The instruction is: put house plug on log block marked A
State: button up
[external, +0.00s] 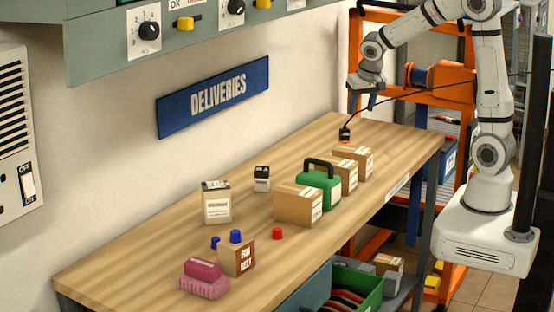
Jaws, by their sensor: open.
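My gripper (367,97) hangs in the air above the far end of the wooden bench, open and empty, with its fingers pointing down. I cannot make out a log block or a letter A. A small white block with a dark top (262,179) stands mid-bench; its marking is unreadable.
Cardboard boxes (298,205) and a green case (318,190) line the bench's right side. A beige box (217,203), a FAN BELT box (237,257), blue caps, a red cap (277,233) and a pink brush (203,282) stand nearer. The cable (440,87) runs up rightward.

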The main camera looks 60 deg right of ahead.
jog(key=s+a+r+n+y, duration=0.1)
jog(key=s+a+n, duration=0.2)
jog(key=s, duration=0.7)
jog(key=s+a+r+n+y, duration=0.1)
jog(key=s+a+n, duration=0.3)
jog(key=s, duration=0.6)
jog(key=shift+s+a+r+y, duration=0.15)
jog(key=shift+a+r+y, duration=0.25)
jog(key=shift+a+r, duration=0.2)
